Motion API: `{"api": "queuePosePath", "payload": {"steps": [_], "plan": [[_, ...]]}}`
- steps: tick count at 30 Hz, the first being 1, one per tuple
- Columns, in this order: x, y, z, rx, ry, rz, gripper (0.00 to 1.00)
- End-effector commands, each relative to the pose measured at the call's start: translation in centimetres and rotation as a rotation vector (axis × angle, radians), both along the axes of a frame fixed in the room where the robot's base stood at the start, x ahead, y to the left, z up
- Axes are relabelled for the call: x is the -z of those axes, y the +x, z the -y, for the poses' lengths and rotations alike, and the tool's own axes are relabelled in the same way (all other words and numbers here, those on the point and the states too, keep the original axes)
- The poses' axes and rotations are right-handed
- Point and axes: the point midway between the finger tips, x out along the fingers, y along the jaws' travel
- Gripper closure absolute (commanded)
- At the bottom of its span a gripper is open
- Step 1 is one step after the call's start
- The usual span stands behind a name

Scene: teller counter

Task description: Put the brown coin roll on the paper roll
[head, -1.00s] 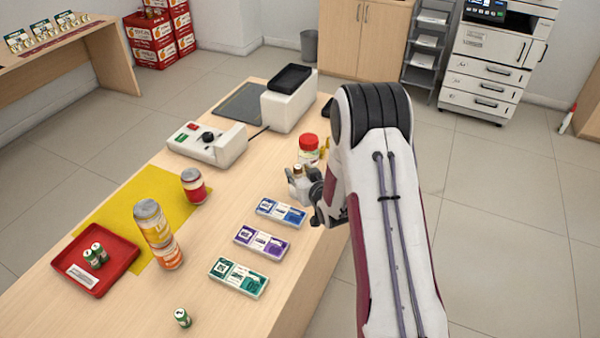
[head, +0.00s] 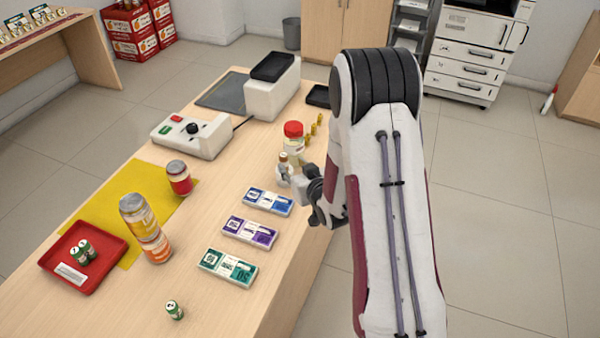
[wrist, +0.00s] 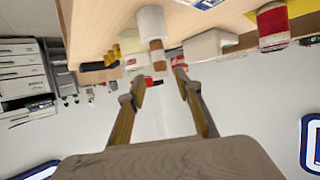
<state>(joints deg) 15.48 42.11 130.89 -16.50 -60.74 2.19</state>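The white paper roll (head: 283,174) stands upright on the counter, near its right edge, in front of the jar. The brown coin roll (head: 283,158) stands upright on top of it. In the wrist view, which looks upside down, the brown coin roll (wrist: 157,54) projects from the end of the white paper roll (wrist: 151,22). My gripper (head: 297,181) is just right of the paper roll in the head view. In the wrist view my gripper's fingers (wrist: 159,80) are spread apart with nothing between their tips, and the coin roll shows beyond them.
A red-lidded jar (head: 293,137) and several yellow rolls (head: 314,130) stand just behind. Blue (head: 268,200), purple (head: 249,232) and green (head: 228,267) packs lie in front.

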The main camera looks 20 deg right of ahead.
Motion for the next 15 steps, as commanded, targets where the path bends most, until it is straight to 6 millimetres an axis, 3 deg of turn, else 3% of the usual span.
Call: {"api": "queuePosePath", "payload": {"steps": [6,15], "plan": [[-1.0,-2.3,0.1,0.002,-0.001,0.0,0.66],[-1.7,-4.1,0.0,0.0,-0.001,0.0,0.66]]}}
